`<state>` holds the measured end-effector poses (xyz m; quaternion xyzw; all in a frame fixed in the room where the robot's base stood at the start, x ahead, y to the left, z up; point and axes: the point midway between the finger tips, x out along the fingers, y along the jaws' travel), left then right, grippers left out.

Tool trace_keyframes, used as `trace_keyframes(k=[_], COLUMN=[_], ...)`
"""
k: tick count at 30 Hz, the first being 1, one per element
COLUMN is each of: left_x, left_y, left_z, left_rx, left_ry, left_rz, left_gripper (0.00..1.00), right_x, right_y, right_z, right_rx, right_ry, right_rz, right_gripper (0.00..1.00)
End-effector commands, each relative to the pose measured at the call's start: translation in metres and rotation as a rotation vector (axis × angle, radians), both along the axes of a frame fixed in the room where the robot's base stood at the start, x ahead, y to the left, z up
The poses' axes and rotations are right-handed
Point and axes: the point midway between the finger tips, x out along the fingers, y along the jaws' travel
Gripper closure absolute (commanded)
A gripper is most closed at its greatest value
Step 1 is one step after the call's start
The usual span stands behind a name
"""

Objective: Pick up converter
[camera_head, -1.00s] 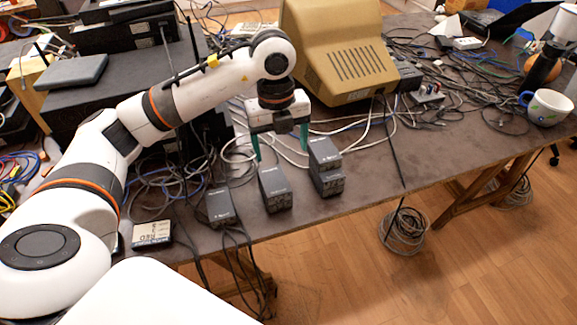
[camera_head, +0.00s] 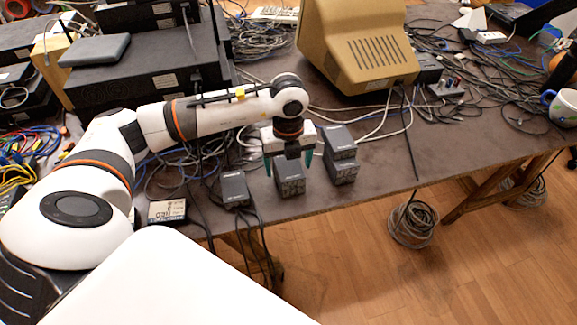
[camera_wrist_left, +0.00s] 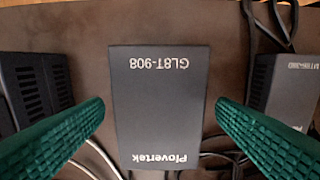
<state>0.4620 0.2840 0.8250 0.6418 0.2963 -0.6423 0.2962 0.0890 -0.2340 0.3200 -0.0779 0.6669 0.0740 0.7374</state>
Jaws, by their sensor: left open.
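A dark grey converter box (camera_head: 289,185) stands on the table between two other places holding similar boxes. In the left wrist view the converter (camera_wrist_left: 160,85) shows its top, printed "Plovertek GL8T-908", centred between the fingers. My left gripper (camera_head: 288,165) points down over it, with green fingers open to either side. In the left wrist view the gripper (camera_wrist_left: 160,105) shows a gap between each finger and the box. The gripper's palm hides part of the converter in the head view. My right gripper is not in view.
A beige monitor (camera_head: 358,45) is behind. Loose cables lie around the boxes. The table's front edge is just in front.

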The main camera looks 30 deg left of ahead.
Motion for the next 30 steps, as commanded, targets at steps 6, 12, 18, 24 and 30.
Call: trace_keyframes(k=[6,12,18,24,30], left_x=[0.0,0.0,0.0,0.001,0.002], left_y=[0.0,0.0,0.0,0.0,0.0], left_z=[-0.004,-0.004,-0.004,-0.003,0.016], left_rx=[-0.001,-0.001,-0.001,-0.001,-0.001], left_ry=[-0.001,-0.001,-0.001,-0.002,-0.007], left_rz=[0.0,-0.001,-0.001,-0.001,-0.001], left_gripper=[0.2,0.43,0.76,0.76,0.76], right_x=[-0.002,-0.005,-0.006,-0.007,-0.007], right_y=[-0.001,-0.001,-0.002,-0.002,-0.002], right_z=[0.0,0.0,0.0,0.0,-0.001], right_rx=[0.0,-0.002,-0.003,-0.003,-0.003], right_ry=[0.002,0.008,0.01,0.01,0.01], right_rz=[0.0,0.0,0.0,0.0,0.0], right_gripper=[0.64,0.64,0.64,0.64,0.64])
